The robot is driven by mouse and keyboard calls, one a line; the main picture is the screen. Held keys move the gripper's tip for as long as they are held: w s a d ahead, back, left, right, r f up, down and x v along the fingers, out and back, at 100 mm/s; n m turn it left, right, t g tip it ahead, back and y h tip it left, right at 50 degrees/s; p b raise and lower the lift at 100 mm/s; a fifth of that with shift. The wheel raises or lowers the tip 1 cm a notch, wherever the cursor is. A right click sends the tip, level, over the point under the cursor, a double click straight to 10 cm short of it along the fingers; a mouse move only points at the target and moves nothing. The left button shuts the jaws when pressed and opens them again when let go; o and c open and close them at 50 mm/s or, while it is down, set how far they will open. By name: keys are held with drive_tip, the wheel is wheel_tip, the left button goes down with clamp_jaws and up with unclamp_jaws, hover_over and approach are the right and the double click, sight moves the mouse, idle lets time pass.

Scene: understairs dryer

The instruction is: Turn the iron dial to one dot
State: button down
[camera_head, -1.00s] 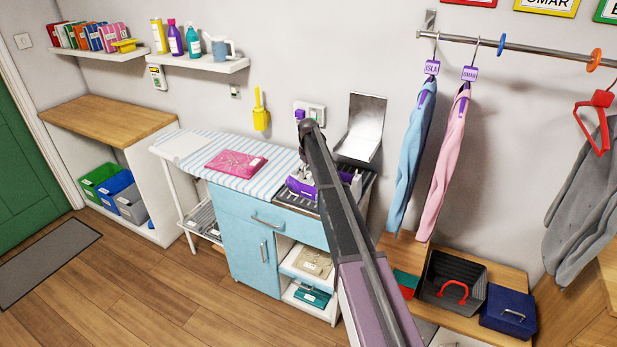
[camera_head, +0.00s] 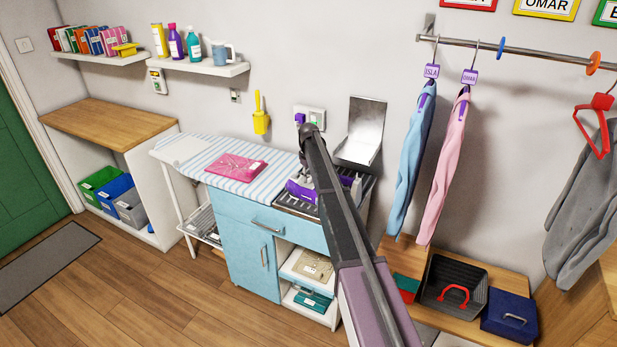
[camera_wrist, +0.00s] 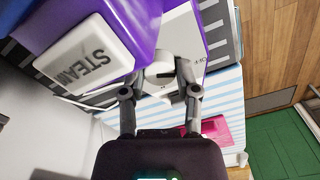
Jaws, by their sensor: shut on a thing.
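The purple iron (camera_head: 300,191) sits on the dark ribbed rest at the right end of the ironing board, partly hidden by my arm in the head view. In the wrist view the iron (camera_wrist: 145,25) fills the upper left, with a white STEAM button (camera_wrist: 85,55) on it. The round white dial (camera_wrist: 158,80) lies between the fingertips of my gripper (camera_wrist: 160,82), which is shut on it. The dial's setting cannot be told.
The striped ironing board (camera_head: 215,155) holds a folded pink cloth (camera_head: 236,167) left of the iron. An open metal plate (camera_head: 364,130) stands behind the rest. Blue and pink shirts (camera_head: 449,165) hang to the right. The floor in front is clear.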

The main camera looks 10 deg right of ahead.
drive_tip(key=m, duration=0.4)
drive_tip(key=shift+m, duration=2.3)
drive_tip(key=shift+c, duration=1.7)
unclamp_jaws()
drive_tip(key=shift+n, duration=0.4)
